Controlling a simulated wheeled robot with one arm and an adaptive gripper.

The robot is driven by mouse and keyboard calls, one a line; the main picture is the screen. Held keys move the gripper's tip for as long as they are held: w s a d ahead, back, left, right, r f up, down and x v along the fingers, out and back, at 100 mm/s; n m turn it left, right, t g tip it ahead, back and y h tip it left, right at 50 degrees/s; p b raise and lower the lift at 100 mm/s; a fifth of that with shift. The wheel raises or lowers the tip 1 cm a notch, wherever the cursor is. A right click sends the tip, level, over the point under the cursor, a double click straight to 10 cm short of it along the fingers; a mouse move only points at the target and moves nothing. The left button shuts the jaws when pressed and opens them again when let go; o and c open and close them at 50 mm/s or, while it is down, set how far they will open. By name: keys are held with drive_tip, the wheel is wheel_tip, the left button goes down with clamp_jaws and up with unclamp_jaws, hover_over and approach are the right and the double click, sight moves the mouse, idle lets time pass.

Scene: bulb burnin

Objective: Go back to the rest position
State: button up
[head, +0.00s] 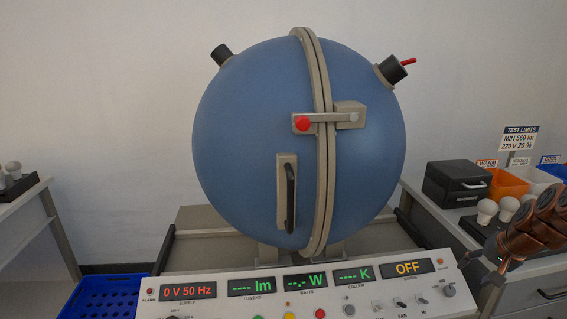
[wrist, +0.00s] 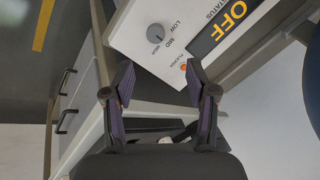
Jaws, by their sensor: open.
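My gripper is open and empty in the wrist view (wrist: 160,85), its two dark fingers spread apart with nothing between them. Beyond the fingers lies the right end of the control panel, with a knob and an orange lamp. In the head view, my copper-coloured arm shows at the right edge, beside the panel's right end; the fingertips are not clearly seen there. The blue sphere (head: 250,130) stands shut in the middle, its latch bar with a red knob (head: 302,123) lying across the seam. The control panel (head: 300,285) reads 0 V 50 Hz and OFF.
A blue crate (head: 100,300) sits at lower left. The left table (head: 30,205) holds white bulbs. The right bench has a black box (head: 455,183), an orange bin (head: 508,182), a white bin (head: 537,178) and several bulbs (head: 487,211) close to my arm.

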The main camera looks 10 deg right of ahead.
drive_tip(key=s+a+r+n+g+y, duration=0.1)
drive_tip(key=s+a+n+g, duration=0.15)
drive_tip(key=a, duration=1.05)
drive_tip(key=s+a+r+n+g, duration=0.1)
drive_tip(key=s+a+n, duration=0.15)
drive_tip(key=a, duration=1.05)
drive_tip(key=s+a+f+n+g+h, duration=0.1)
drive_tip(key=s+a+f+n+g, duration=0.1)
drive_tip(key=s+a, duration=0.65)
drive_tip(key=s+a+f+n+g+h, duration=0.1)
drive_tip(key=s+a+n+g, duration=0.15)
drive_tip(key=s, duration=1.05)
wheel_tip(320, 180, up, 16)
drive_tip(key=t+p, duration=0.1)
drive_tip(key=p, duration=1.3)
drive_tip(key=shift+w+a+p, duration=0.2)
drive_tip(key=shift+w+p, duration=0.2)
drive_tip(key=shift+w, duration=0.05)
drive_tip(key=shift+f, duration=0.1)
